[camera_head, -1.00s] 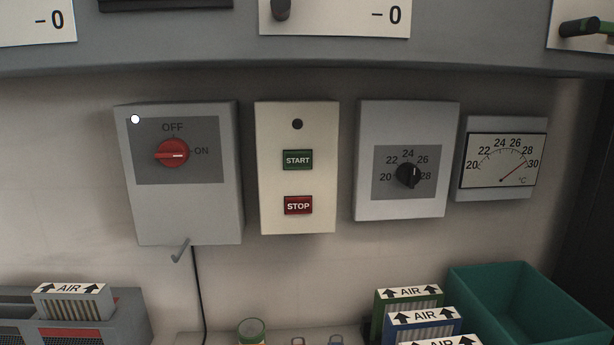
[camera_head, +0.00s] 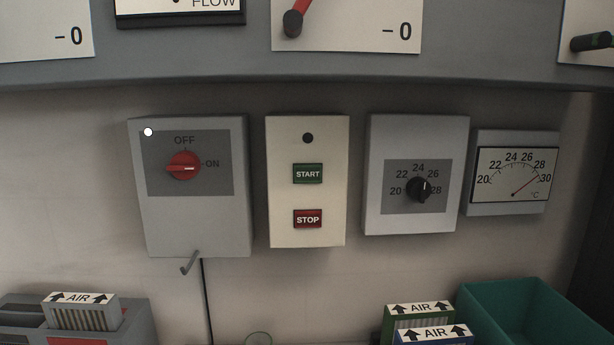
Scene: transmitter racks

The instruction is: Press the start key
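The green START key (camera_head: 307,174) sits on a cream wall box (camera_head: 280,234) in the middle of the head view. A red STOP key (camera_head: 307,219) is below it, and a dark, unlit round lamp (camera_head: 308,138) is above it. Nothing covers the START key. Neither of my grippers shows in the head view.
Left is a grey switch box (camera_head: 196,225) with a red rotary handle (camera_head: 183,166) and a white lit dot. Right are a dial box (camera_head: 416,142) and a thermometer (camera_head: 514,175). Below are AIR filters (camera_head: 80,312) and a green bin (camera_head: 535,315). A grey panel (camera_head: 180,60) overhangs above.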

